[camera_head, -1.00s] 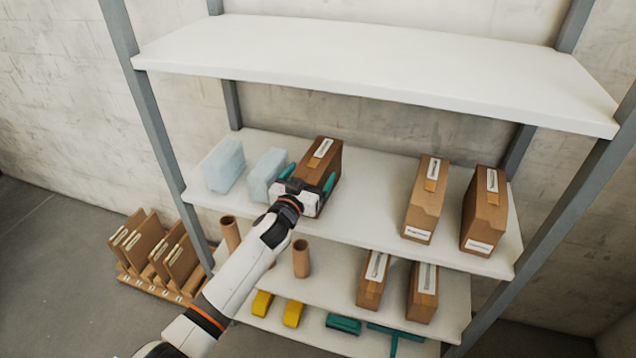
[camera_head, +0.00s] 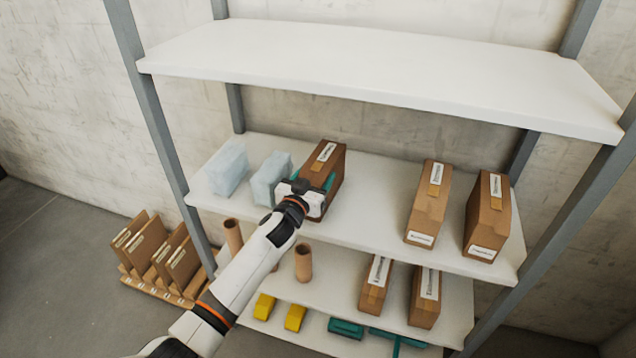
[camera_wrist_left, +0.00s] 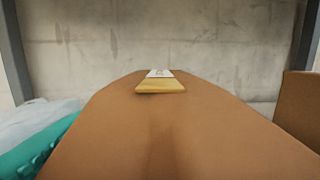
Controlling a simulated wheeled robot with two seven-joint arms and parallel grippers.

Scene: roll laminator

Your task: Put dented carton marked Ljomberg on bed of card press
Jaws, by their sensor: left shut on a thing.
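A brown carton (camera_head: 330,163) with a white label and a tan tape strip on top stands on the middle shelf (camera_head: 365,222). Its label is too small to read. My left gripper (camera_head: 309,189) is shut on this carton, its teal fingers on either side of it. In the left wrist view the carton (camera_wrist_left: 180,130) fills the lower picture, with a shallow hollow in its near top. A teal finger (camera_wrist_left: 35,150) shows at the left there. My right gripper is not in view. No card press shows.
Two pale blue wrapped blocks (camera_head: 226,170) stand left of the carton. Two more cartons (camera_head: 428,204) stand at the shelf's right, with free shelf between. Lower shelves hold tubes, cartons, and yellow and teal items. The upper shelf (camera_head: 370,68) is bare. Grey posts flank the shelves.

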